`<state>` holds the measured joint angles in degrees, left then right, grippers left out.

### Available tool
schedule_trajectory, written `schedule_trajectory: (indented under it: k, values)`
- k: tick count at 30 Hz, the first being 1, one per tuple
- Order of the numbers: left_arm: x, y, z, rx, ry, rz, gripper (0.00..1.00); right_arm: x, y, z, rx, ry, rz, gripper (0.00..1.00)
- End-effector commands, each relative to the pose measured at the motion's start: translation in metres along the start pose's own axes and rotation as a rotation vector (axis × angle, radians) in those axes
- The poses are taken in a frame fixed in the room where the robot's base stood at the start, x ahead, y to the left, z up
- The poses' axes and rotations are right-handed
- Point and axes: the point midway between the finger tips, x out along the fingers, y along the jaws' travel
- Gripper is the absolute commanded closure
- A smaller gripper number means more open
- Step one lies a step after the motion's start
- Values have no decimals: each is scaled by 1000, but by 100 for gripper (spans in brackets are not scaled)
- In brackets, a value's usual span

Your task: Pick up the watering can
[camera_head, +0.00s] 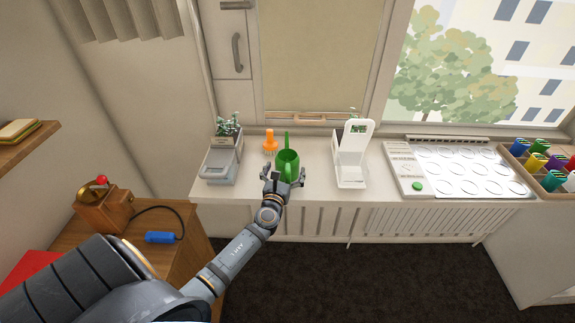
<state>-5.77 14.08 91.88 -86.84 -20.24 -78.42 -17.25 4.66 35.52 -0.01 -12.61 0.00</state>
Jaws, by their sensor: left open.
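The green watering can (288,160) stands upright on the white counter, with a tall thin part rising at its back. My left gripper (284,178) reaches in from the front, its fingers spread apart at the near side of the can. The fingers overlap the can's lower part in the picture, and I cannot tell whether they touch it. My right gripper is not in view.
An orange brush (270,141) stands just left of the can. A grey planter (221,163) is farther left, and a white holder (350,160) with a plant is on the right. A white panel (458,170) and a box of coloured items (545,165) lie farther right.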

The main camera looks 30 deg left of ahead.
Motion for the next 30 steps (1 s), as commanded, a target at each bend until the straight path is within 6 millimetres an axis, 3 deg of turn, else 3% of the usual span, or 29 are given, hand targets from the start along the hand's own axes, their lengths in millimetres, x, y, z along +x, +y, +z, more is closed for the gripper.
schedule_trajectory:
  k: [8,22,30]
  values:
    - [4,0,0,0,0,0,3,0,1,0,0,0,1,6]
    - [4,0,-1,0,1,0,67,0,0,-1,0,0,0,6]
    - [4,0,7,0,-1,0,68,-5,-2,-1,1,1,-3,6]
